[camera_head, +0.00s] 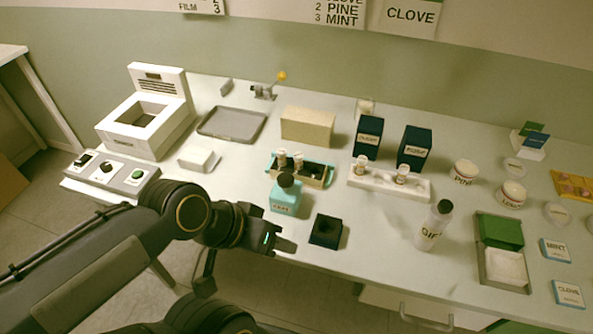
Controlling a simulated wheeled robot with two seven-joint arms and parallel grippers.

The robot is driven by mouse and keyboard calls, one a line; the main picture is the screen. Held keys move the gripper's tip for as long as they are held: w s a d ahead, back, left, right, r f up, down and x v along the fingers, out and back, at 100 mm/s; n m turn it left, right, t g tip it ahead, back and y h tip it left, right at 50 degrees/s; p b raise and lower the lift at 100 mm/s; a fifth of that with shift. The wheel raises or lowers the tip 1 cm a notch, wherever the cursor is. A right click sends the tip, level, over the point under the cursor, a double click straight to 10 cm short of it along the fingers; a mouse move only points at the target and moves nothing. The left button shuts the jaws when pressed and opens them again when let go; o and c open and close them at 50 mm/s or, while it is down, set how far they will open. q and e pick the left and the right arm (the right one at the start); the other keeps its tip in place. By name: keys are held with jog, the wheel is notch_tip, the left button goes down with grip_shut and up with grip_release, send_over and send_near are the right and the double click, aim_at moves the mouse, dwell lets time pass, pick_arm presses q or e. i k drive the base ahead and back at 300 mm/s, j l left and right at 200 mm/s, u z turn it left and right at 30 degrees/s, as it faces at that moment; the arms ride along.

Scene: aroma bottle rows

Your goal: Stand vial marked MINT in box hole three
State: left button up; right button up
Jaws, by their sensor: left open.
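A teal-edged box (316,183) stands mid-table with small vials (298,160) and dark spots in it; its hole numbers cannot be read. A white rack (416,191) to its right holds two white-capped vials, one on the left (360,165) and one on the right (402,173). The vial labels are too small to read, so I cannot tell which is MINT. My left gripper (283,243) is open and empty near the table's front edge, in front of the teal bottle and left of the black block. My right gripper is not in view.
The teal bottle (286,199) stands in front of the box, near the black block (326,231). A white bottle (431,230) stands right of it. Two dark boxes (368,138) (414,148) stand behind the rack. A MINT card (555,251) lies far right. Table space between block and white bottle is clear.

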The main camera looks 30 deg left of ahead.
aim_at(298, 171)
jog(key=i+l, duration=0.1)
jog(key=l, duration=0.35)
jog(key=i+l, duration=0.15)
jog(key=l, duration=0.25)
jog(key=i+l, duration=0.1)
jog(key=l, duration=0.35)
